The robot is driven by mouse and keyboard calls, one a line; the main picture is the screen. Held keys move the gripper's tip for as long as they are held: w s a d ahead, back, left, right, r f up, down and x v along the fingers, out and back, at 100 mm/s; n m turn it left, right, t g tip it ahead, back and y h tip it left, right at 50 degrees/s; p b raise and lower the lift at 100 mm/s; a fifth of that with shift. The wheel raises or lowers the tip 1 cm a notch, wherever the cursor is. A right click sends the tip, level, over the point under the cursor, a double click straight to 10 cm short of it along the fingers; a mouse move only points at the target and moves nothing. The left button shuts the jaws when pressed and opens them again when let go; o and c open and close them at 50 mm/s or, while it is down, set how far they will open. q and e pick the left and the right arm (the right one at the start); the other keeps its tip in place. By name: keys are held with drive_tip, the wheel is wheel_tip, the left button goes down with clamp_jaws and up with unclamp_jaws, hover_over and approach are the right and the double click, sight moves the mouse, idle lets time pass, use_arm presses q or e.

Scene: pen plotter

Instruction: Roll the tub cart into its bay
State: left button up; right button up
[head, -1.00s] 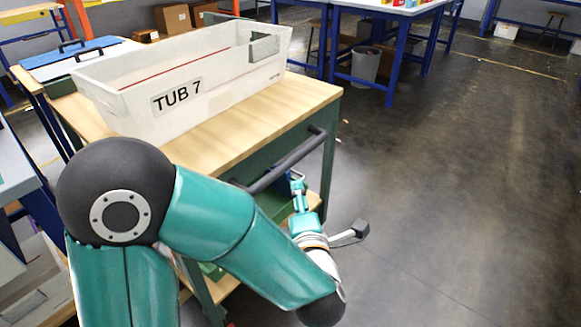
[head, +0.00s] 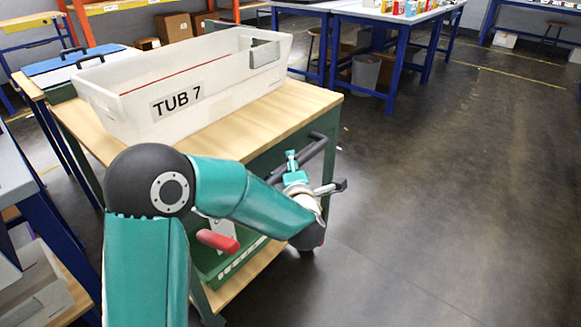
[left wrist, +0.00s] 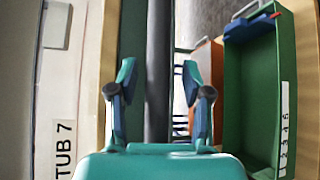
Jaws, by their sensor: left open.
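The tub cart has a wooden top (head: 240,128) and a green frame, and carries a white tub (head: 225,85) labelled TUB 7. A dark handle bar (head: 318,147) runs along the cart's near right end. My left gripper (head: 291,160) is at the bar. In the left wrist view my left gripper (left wrist: 160,75) is open, with one finger on each side of the handle bar (left wrist: 159,40). Whether the fingers touch the bar or how deep it sits between them I cannot tell. My right gripper is not in view. The bay cannot be made out.
A green bin (left wrist: 285,60) with a number strip sits below the top. Blue-legged tables (head: 400,60) and a grey waste bin (head: 365,73) stand behind. The dark floor (head: 450,190) to the right is clear.

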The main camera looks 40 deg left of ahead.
use_arm(q)
drive_tip(key=shift+c, duration=0.3)
clamp_jaws()
drive_tip(key=shift+a, duration=0.15)
drive_tip(key=shift+w, duration=0.1)
